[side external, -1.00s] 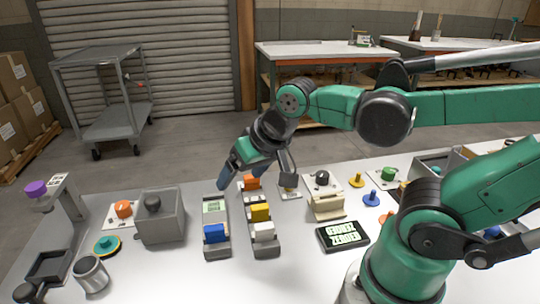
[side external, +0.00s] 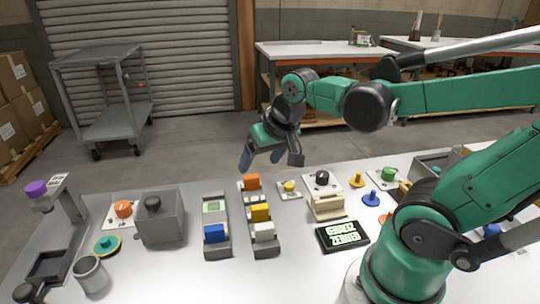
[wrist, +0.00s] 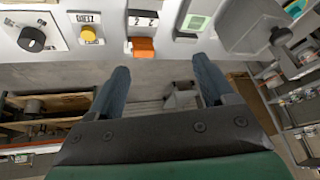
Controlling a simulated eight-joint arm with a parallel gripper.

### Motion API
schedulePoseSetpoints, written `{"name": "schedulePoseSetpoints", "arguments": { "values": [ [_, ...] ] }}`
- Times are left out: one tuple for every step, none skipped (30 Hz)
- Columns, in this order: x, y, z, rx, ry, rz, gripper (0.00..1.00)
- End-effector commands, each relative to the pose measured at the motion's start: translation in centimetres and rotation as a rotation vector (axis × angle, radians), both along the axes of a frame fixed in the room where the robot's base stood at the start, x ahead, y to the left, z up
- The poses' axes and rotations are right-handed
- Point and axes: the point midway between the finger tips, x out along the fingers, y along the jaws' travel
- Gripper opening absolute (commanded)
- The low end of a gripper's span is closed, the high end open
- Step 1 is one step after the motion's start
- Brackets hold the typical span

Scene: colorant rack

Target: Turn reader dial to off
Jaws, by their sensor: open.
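My gripper (side external: 262,158) is open and empty, raised above the table beyond the row of devices. In the wrist view, its two blue fingers (wrist: 161,70) stand apart with nothing between them. An orange dial (side external: 123,209) on a white plate is at the left, and a green dial (side external: 389,174) on a white plate is at the right. I cannot tell which is the reader dial; no reader label is legible.
An orange block (side external: 252,182) on a grey rack is close below the gripper. A yellow button (side external: 289,186), a grey device with a green screen (side external: 213,207) and a grey box with a black knob (side external: 153,202) stand nearby. A black sign (side external: 342,235) lies in front.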

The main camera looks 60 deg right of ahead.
Motion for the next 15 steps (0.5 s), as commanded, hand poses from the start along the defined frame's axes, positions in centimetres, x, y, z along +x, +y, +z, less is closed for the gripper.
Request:
{"name": "schedulePoseSetpoints", "arguments": {
  "values": [
    [0.3, -2.3, -0.3, 0.039, 0.039, -0.139, 0.76],
    [0.3, -3.6, -0.5, 0.067, 0.064, -0.226, 0.76],
    [0.1, -5.3, -1.0, 0.103, 0.096, -0.342, 0.76],
    [0.0, -6.6, -1.3, 0.131, 0.12, -0.43, 0.76],
    [-0.2, -7.9, -1.8, 0.157, 0.142, -0.516, 0.76],
    [-0.6, -9.6, -2.3, 0.191, 0.171, -0.631, 0.76],
    [-1.0, -10.8, -2.8, 0.216, 0.191, -0.714, 0.76],
    [-1.4, -11.9, -3.3, 0.24, 0.21, -0.793, 0.76],
    [-2.0, -13.3, -3.9, 0.269, 0.233, -0.893, 0.76],
    [-2.4, -14.2, -4.4, 0.29, 0.249, -0.962, 0.76],
    [-2.9, -15.1, -4.8, 0.309, 0.263, -1.026, 0.76],
    [-3.5, -16.1, -5.4, 0.33, 0.28, -1.102, 0.76],
    [-3.9, -16.7, -5.7, 0.345, 0.29, -1.151, 0.76],
    [-4.2, -17.2, -6.1, 0.357, 0.3, -1.193, 0.76],
    [-4.7, -17.8, -6.4, 0.37, 0.309, -1.241, 0.76]
  ]
}}
